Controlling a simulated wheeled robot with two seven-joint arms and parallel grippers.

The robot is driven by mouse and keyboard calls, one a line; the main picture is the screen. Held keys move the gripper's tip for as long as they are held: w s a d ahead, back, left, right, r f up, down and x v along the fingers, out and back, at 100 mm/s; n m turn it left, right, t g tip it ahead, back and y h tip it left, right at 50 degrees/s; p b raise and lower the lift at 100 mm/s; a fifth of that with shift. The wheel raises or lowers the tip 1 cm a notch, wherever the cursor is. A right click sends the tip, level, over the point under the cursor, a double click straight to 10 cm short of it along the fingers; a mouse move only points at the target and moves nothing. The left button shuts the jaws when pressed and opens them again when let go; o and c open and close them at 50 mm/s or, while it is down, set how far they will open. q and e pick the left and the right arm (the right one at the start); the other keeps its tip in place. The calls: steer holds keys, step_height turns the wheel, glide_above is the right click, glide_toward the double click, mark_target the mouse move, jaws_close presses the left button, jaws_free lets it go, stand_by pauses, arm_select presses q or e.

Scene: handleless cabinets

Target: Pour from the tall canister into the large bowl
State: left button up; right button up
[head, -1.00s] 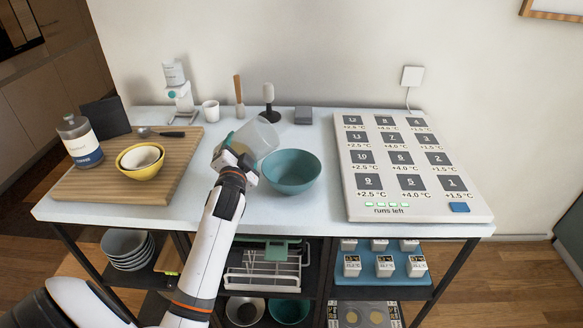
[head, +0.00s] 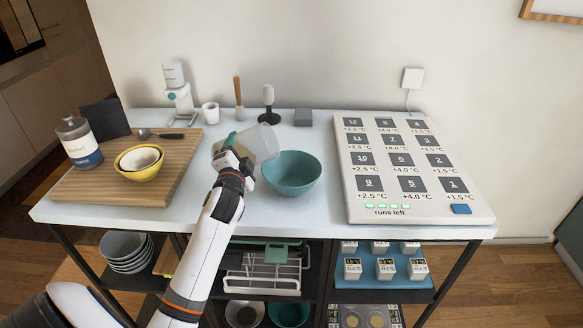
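My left gripper (head: 231,156) is shut on a clear, see-through canister (head: 260,143). The canister is tilted nearly on its side, its far end to the right, over the left part of the rim of the large teal bowl (head: 290,174). The bowl stands upright on the white table top. I see no contents leaving the canister, and the part of the bowl I can see inside looks empty. The arm hides the gripper's fingers in part. My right gripper is not in view.
A cutting board (head: 130,170) at left holds a coffee jar (head: 79,143), a yellow bowl (head: 141,171) and a spoon (head: 160,135). A large panel of numbered tiles (head: 408,170) lies at right. A white cup (head: 210,112) and a grey block (head: 303,117) stand behind.

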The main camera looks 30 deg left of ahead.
mark_target(255, 138)
arm_select(q)
steer(key=shift+r+m, duration=0.15)
steer(key=shift+m, duration=0.65)
steer(key=shift+d, duration=0.1)
steer(key=shift+w+d+r, duration=0.15)
steer(key=shift+r, duration=0.1)
steer(key=shift+w+d+r+m+p, duration=0.35)
steer(key=shift+d+r+m+p, duration=0.25)
steer(key=shift+m+p, duration=0.4)
steer(key=shift+w+d+r+m+p, duration=0.2)
steer(key=shift+r+m+p, duration=0.45)
steer(key=shift+p, duration=0.5)
steer(key=shift+w+d+r+m+p, duration=0.1)
steer(key=shift+d+r+m+p, duration=0.15)
steer(key=shift+r+m+p, duration=0.5)
steer(key=shift+w+d+r+m+p, duration=0.3)
steer(key=shift+m+p, duration=0.4)
steer(key=shift+p, duration=0.35)
steer(key=shift+w+d+r+m+p, duration=0.15)
steer(key=shift+d+r+m+p, duration=0.25)
steer(key=shift+m+p, duration=0.5)
stand_by(2.0)
